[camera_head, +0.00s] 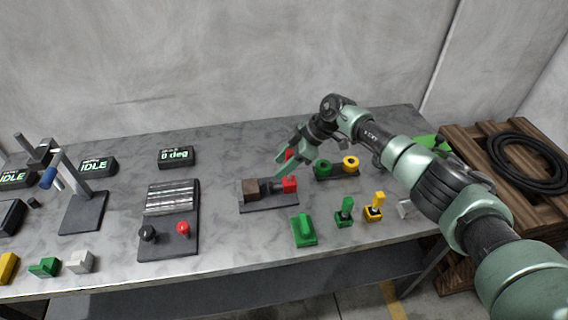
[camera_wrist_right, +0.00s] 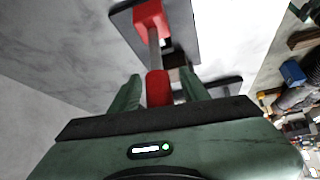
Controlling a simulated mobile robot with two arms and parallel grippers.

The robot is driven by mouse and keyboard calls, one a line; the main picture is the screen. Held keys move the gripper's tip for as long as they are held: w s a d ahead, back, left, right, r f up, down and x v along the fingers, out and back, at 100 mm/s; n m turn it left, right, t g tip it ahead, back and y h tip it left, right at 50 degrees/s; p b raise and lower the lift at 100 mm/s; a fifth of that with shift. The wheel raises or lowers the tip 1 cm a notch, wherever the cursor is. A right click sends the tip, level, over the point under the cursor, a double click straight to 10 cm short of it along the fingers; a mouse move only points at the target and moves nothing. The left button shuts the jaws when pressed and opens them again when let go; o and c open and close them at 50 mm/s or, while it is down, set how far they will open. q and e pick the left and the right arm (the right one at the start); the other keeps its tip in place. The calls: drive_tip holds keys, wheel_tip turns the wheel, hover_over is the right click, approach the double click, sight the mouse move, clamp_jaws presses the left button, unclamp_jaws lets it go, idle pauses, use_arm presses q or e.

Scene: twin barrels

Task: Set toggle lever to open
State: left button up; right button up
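The toggle lever unit is a dark base plate (camera_head: 268,207) on the table, with a brown block (camera_head: 250,190) at its left end and a red block (camera_head: 290,184) at its right end. In the right wrist view a grey lever shaft (camera_wrist_right: 154,48) runs from the red block (camera_wrist_right: 150,16) to a red handle (camera_wrist_right: 158,88). My right gripper (camera_head: 288,160) is above the unit. Its green fingers are open on both sides of the red handle, with narrow gaps visible in the wrist view. My left gripper is out of view.
Green and yellow ring pieces (camera_head: 350,163) stand just right of the unit. Several green and yellow pieces (camera_head: 304,230) lie in front. A panel with black and red knobs (camera_head: 168,240) is left. A coiled black hose (camera_head: 525,160) lies on a wooden crate (camera_head: 480,150).

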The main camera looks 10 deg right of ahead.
drive_tip(key=shift+d, duration=0.1)
drive_tip(key=b+v, duration=0.1)
drive_tip(key=v, duration=0.6)
drive_tip(key=shift+r+b, duration=0.3)
drive_tip(key=shift+b, duration=0.05)
drive_tip(key=shift+d, duration=0.15)
